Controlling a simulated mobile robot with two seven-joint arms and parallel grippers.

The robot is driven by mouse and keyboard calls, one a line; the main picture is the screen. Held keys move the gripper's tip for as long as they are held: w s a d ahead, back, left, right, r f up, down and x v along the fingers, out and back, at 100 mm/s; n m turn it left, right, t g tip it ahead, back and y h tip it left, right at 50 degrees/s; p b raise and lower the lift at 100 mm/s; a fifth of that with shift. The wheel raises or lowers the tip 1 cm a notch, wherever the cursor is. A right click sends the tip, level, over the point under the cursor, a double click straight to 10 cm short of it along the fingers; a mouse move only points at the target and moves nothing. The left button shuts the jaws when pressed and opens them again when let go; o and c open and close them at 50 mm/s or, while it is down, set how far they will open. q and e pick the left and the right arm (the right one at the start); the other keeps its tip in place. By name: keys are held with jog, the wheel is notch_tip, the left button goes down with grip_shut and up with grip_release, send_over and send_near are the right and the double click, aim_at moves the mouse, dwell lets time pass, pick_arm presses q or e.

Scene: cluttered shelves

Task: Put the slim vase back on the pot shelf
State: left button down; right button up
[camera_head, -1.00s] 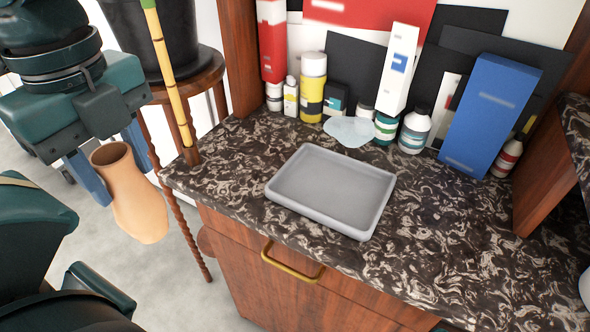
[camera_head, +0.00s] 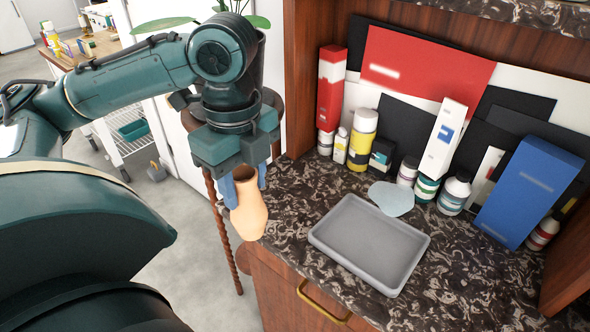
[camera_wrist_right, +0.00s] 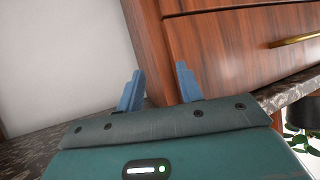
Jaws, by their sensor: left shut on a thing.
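The slim vase (camera_head: 249,207) is tan and narrow-necked, and hangs upright in the head view. My left gripper (camera_head: 244,183) is shut on it near its neck, with one blue finger on each side. The vase is in front of the left end of the dark marbled counter (camera_head: 290,195); whether it touches the counter edge I cannot tell. My right gripper (camera_wrist_right: 158,90) shows in the right wrist view with its blue fingers apart and nothing between them. It faces a wooden drawer front. I cannot make out which surface is the pot shelf.
A grey tray (camera_head: 345,262) lies on the counter. Behind it stand bottles, a tall white box (camera_head: 443,138), a blue box (camera_head: 530,190) and a red-and-white box (camera_head: 331,85). A round wooden stand (camera_head: 272,100) with a plant pot is behind my left gripper.

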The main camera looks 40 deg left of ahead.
pick_arm(q)
jog(key=w, duration=1.1)
notch_tip(320, 180, down, 7)
jog(key=shift+w+d, duration=0.15)
jog(key=shift+d, duration=0.2)
jog(key=c, duration=0.8)
grip_release()
jog(key=shift+f, duration=0.15)
jog(key=shift+c, duration=0.2)
